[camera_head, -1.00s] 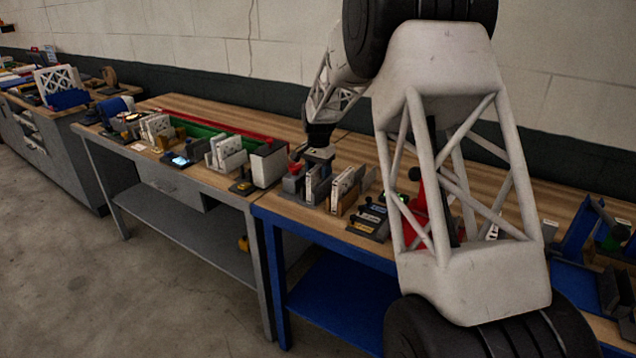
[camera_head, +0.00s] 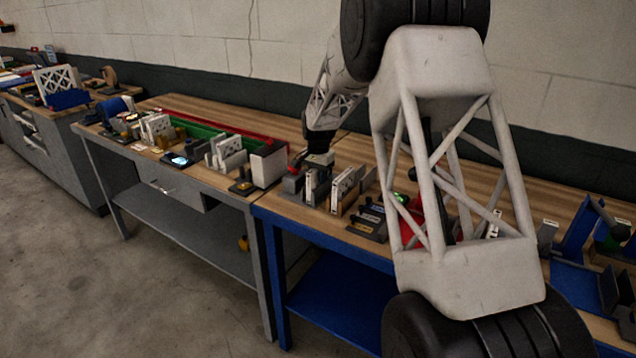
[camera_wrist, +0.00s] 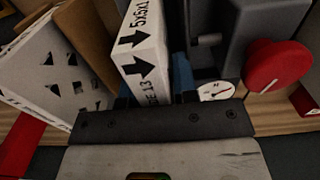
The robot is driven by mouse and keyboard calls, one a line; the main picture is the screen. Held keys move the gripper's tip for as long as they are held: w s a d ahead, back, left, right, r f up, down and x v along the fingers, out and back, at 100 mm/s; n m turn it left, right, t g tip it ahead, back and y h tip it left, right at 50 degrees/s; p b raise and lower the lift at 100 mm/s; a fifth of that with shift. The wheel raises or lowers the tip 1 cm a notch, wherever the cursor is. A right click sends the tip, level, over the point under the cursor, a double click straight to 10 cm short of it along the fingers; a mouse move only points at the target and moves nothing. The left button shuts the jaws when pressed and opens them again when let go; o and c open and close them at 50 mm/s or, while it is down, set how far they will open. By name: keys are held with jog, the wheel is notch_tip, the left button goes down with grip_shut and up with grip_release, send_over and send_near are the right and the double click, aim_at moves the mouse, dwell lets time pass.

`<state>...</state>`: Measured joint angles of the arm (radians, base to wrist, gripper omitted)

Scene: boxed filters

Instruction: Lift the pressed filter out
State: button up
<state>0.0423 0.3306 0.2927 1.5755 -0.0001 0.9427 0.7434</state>
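A white filter (camera_wrist: 140,45) with black arrows and size print stands on edge in the wrist view, directly ahead of my gripper (camera_wrist: 155,100). Its near end meets the dark gripper bar, with small dark finger parts on both sides. The fingers are mostly hidden, so I cannot tell whether they grip it. To its right is a dark grey press (camera_wrist: 235,35) with a red knob (camera_wrist: 278,65) and a round gauge (camera_wrist: 216,91). In the head view my gripper (camera_head: 319,160) is low over the blue-framed bench, above an upright filter (camera_head: 311,187) and beside the red knob.
A second white filter (camera_wrist: 45,75) with a cut-out pattern leans at the left, with a brown board (camera_wrist: 90,35) between the two filters. A dark labelled tray (camera_head: 368,220) stands to the right. More filters (camera_head: 228,152) stand on the grey bench (camera_head: 215,185).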

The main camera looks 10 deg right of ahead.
grip_shut()
jog(key=shift+r, duration=0.15)
jog(key=shift+r, duration=4.85)
jog(key=shift+d, duration=0.1)
